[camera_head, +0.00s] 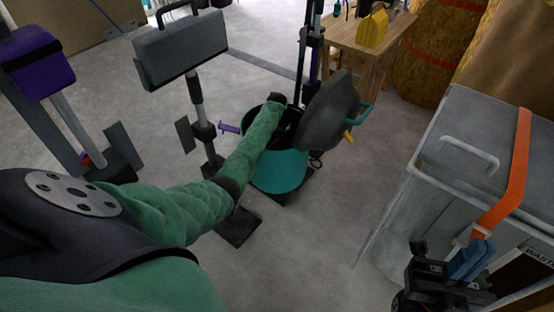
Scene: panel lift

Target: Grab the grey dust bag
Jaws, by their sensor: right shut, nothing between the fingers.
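A teal drum-shaped vacuum (277,172) stands on the floor in the middle, with its dark grey round lid (332,106) tilted up on the right side. My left arm in its green sleeve reaches across to the drum. My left gripper (288,131) is at the drum's dark opening, and its fingers are mostly hidden there. I cannot make out the grey dust bag; the inside of the drum is dark and covered by my arm. My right gripper (468,262) is at the lower right, shut and empty, beside an orange strap (514,170).
A large grey waste bin (455,135) fills the right. A grey case (181,48) on a post and a purple-topped stand (40,68) are at the left. A wooden bench (362,48) with a yellow can (373,28) is behind. Floor between drum and bin is clear.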

